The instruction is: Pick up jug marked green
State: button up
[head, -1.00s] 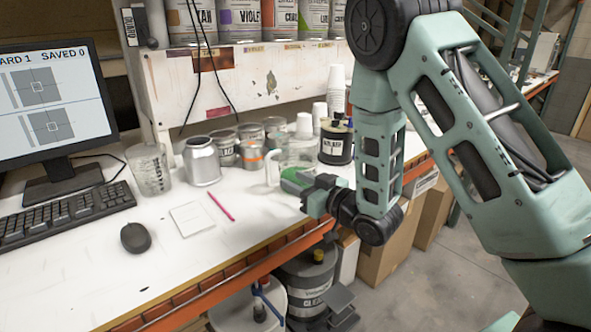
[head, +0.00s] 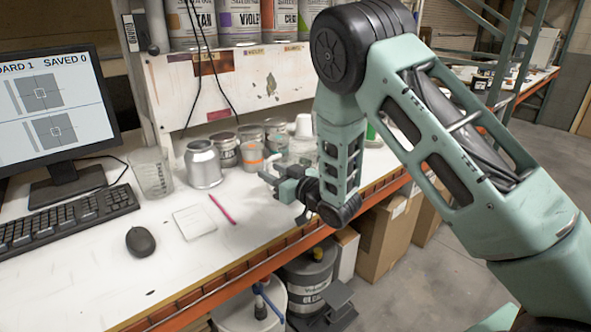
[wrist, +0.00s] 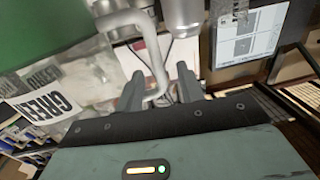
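The jug marked green (wrist: 55,100) is at the left of the wrist view, close to my gripper. It is a clear jug with green (wrist: 45,25) in it and a white "GREEN" label. Its pale handle (wrist: 158,75) loops between my two fingers, which stand apart on either side of it. My gripper (wrist: 160,74) looks open, with gaps beside the handle. In the head view my gripper (head: 272,177) is over the table's right part, and my arm hides most or all of the jug.
Metal cans (head: 203,163) stand in a group to the left of and behind my gripper. A clear beaker (head: 152,172), a monitor (head: 55,105), a keyboard (head: 70,215) and a mouse (head: 139,241) are further left. The shelf (head: 235,92) rises behind.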

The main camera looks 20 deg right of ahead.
grip_shut()
jog(key=shift+r, duration=0.25)
